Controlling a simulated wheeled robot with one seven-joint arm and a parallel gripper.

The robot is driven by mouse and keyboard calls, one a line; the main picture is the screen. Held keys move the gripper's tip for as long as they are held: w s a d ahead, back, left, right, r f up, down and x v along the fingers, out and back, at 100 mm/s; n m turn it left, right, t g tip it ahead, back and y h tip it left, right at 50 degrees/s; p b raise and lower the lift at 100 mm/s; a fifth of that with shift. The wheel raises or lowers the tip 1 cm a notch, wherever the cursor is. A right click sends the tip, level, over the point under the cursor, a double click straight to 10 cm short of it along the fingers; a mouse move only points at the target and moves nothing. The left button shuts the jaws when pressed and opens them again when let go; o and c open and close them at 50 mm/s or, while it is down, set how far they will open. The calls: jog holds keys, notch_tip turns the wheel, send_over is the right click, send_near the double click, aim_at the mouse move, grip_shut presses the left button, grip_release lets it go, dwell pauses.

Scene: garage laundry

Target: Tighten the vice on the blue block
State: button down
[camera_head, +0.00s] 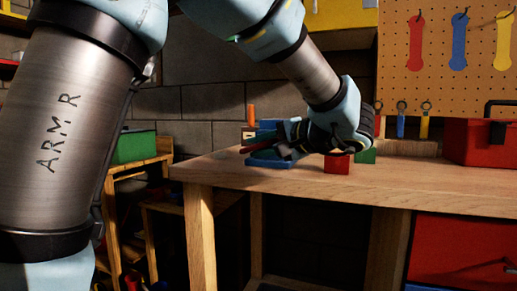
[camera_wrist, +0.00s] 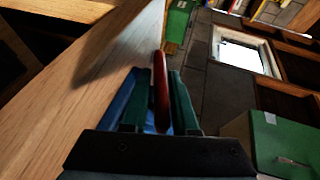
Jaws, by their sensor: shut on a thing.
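The blue vice (camera_head: 268,160) sits on the workbench near its left end, partly covered by my gripper. Its dark red handle (camera_head: 256,147) sticks out to the left of my gripper (camera_head: 283,150). In the wrist view the red handle (camera_wrist: 160,92) stands between the two dark green fingers of my gripper (camera_wrist: 158,100), which are shut on it. A blue part (camera_wrist: 120,105) of the vice shows beside the left finger. I cannot clearly tell the blue block from the vice's blue body; the jaws are mostly hidden.
A red block (camera_head: 337,163) and a green block (camera_head: 366,156) stand on the workbench (camera_head: 300,183), right of the vice. A red toolbox (camera_head: 475,142) stands at the right. A pegboard (camera_head: 440,50) with tools hangs behind. The bench's left end is clear.

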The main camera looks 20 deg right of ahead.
jog(key=shift+s+a+f, duration=0.1)
jog(key=shift+f, duration=0.1)
jog(key=c, duration=0.8)
grip_release()
jog(key=shift+r, duration=0.15)
jog(key=shift+c, duration=0.2)
jog(key=v, duration=1)
jog(key=shift+s, duration=0.35)
jog(key=shift+p, duration=0.35)
